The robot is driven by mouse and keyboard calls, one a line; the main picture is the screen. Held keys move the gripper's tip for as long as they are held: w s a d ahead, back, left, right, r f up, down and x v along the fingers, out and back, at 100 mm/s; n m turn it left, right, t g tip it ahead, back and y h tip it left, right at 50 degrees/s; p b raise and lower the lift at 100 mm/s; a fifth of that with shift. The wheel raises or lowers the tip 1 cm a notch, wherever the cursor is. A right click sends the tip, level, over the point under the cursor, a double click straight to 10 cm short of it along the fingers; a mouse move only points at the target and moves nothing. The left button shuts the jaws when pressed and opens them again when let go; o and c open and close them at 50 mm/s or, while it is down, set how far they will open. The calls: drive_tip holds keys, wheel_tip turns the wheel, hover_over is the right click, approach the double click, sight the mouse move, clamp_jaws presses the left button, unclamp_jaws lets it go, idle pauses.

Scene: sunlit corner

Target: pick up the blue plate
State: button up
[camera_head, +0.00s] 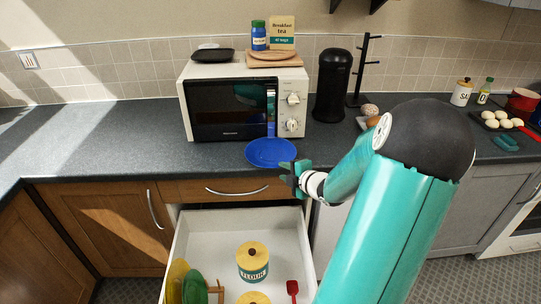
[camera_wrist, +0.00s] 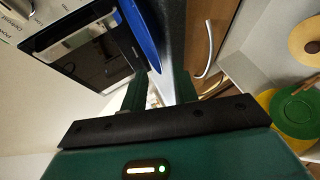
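The blue plate (camera_head: 270,152) lies flat on the dark countertop, in front of the microwave and close to the counter's front edge. My gripper (camera_head: 290,172) is just right of the plate's near right rim, above the open drawer's back right area. In the wrist view the fingers of my gripper (camera_wrist: 160,92) are apart with nothing between them. The plate (camera_wrist: 142,32) shows edge-on there, just beyond the fingertips. I cannot tell whether a finger touches the rim.
The microwave (camera_head: 229,107) stands behind the plate. The drawer (camera_head: 218,222) below is open, holding a flour canister (camera_head: 252,262), plates and a red utensil (camera_head: 292,288). A black canister (camera_head: 332,86) stands right of the microwave. The counter to the left is clear.

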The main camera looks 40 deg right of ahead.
drive_tip(key=x, duration=0.4)
drive_tip(key=shift+w+d+f, duration=0.1)
drive_tip(key=shift+w+d, duration=0.05)
drive_tip(key=shift+w, duration=0.05)
clamp_jaws()
